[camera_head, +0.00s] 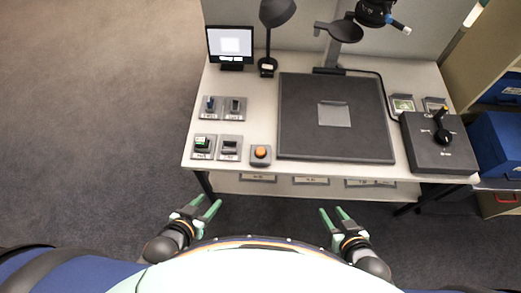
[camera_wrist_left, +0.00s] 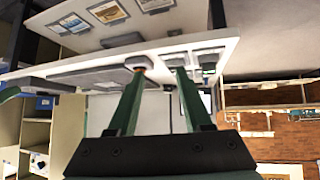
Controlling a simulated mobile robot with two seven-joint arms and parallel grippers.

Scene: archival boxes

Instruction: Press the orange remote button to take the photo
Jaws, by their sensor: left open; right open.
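The orange button (camera_head: 261,152) sits on a small grey box at the front edge of the desk (camera_head: 240,180), left of the large dark mat. In the left wrist view a small orange spot (camera_wrist_left: 139,69) shows at the desk edge, partly behind a finger. My left gripper (camera_head: 207,209) is open and empty, in front of the desk and below and left of the button. Its two green fingers also show in the left wrist view (camera_wrist_left: 158,95). My right gripper (camera_head: 332,217) is open and empty, in front of the desk, to the right of the button. Neither touches anything.
A dark mat (camera_head: 300,142) holds a grey sheet (camera_head: 334,114) under a camera stand (camera_head: 330,55). A monitor (camera_head: 230,44), a lamp (camera_head: 277,12) and several small switch boxes (camera_head: 203,147) stand left. A joystick box (camera_head: 437,150) stands right. Shelves with blue boxes (camera_head: 497,140) are far right.

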